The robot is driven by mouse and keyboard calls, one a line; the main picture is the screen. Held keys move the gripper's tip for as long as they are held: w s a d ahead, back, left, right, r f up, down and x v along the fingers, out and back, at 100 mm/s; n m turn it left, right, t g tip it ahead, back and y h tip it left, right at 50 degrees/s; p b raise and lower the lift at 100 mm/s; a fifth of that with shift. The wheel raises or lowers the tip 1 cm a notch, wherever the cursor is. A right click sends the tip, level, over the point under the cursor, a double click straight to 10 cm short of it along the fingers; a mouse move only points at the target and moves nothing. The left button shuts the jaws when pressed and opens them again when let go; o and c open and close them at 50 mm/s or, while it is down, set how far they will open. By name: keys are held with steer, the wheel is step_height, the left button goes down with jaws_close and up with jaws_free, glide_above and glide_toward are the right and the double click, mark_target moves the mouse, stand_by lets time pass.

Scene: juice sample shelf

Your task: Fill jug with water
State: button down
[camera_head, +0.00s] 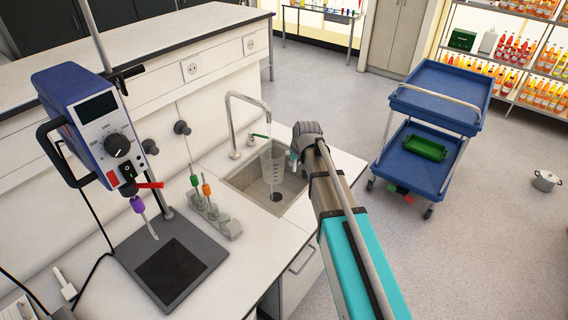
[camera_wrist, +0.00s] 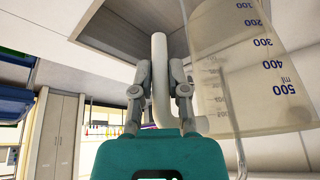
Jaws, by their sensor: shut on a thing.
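A clear measuring jug (camera_head: 272,163) is held in the sink (camera_head: 240,178), below the end of the curved tap (camera_head: 248,97). In the wrist view, the jug (camera_wrist: 258,75) fills the right side, with blue marks up to 500 ml. My gripper (camera_head: 297,152) is to the right of the jug. In the wrist view, my gripper (camera_wrist: 159,90) is shut on the pale jug handle (camera_wrist: 159,70), one finger on each side. I cannot tell clearly whether water runs or how much the jug holds.
A blue stirrer device (camera_head: 95,125) stands on the left bench, beside a rack (camera_head: 215,220) with coloured-top droppers. A blue two-tier cart (camera_head: 437,97) stands to the right on open floor. A pot (camera_head: 546,181) is on the floor. Bottle shelves (camera_head: 515,50) are at the back right.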

steer(key=shift+n, duration=0.4)
steer(key=s+a, duration=0.2)
steer(key=s, duration=0.1)
steer(key=shift+s+a+r, duration=0.15)
steer(key=shift+a+r, duration=0.25)
steer(key=shift+w+d, duration=0.15)
steer(key=shift+w, duration=1.15)
steer(key=shift+w+d, duration=0.1)
steer(key=shift+w, duration=1.15)
steer(key=w, duration=0.9)
steer(key=shift+w+d, duration=0.15)
steer(key=shift+d, duration=0.3)
stand_by(3.0)
